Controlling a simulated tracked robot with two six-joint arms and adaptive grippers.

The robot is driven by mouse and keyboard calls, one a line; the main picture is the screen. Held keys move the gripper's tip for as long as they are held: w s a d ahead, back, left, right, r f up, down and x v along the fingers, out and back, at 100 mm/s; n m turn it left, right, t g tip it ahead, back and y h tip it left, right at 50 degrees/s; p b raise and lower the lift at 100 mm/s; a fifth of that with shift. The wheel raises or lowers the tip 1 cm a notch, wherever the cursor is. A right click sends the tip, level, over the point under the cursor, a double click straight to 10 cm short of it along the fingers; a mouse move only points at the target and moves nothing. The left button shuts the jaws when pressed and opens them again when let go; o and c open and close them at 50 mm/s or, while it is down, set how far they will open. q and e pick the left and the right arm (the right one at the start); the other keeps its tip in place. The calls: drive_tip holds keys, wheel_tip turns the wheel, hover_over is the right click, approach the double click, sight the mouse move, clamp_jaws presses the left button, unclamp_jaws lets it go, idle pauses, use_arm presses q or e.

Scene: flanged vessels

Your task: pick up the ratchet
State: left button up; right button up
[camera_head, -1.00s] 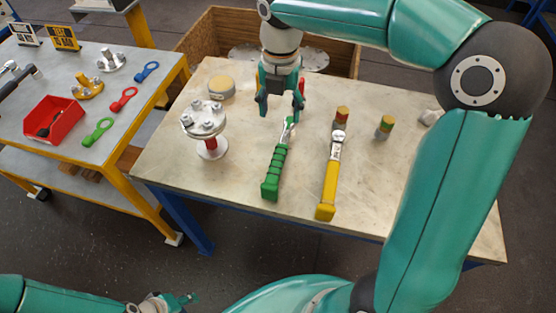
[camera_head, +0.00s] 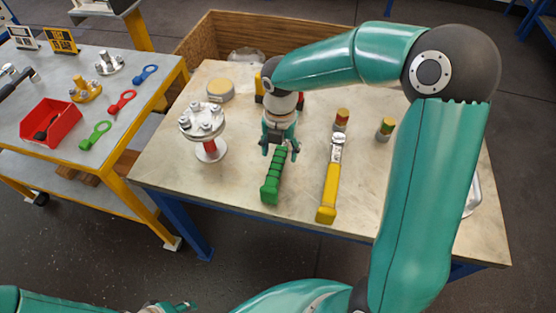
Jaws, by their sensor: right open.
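Two long-handled tools lie on the pale table: a green-handled one (camera_head: 274,180) and a yellow-handled one (camera_head: 330,188) with a silver ratchet-like head (camera_head: 338,148). I cannot tell for sure which is the ratchet. My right gripper (camera_head: 281,153) is open, pointing down over the far end of the green-handled tool, whose head it hides. The fingers are on either side of the tool; whether they touch it is unclear. My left gripper (camera_head: 176,306) is partly visible at the bottom edge, away from the table; its jaws are unclear.
A flanged vessel (camera_head: 204,122) stands left of the green tool. A round yellow-topped item (camera_head: 220,88) and two small banded cylinders (camera_head: 341,118) (camera_head: 385,128) stand further back. The left bench (camera_head: 60,95) holds a red bin (camera_head: 52,122) and ring-ended tools. The table's front is clear.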

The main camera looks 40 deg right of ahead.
sight(279, 156)
drive_tip(key=shift+a+f, duration=0.1)
drive_tip(key=shift+f, duration=1.85)
clamp_jaws()
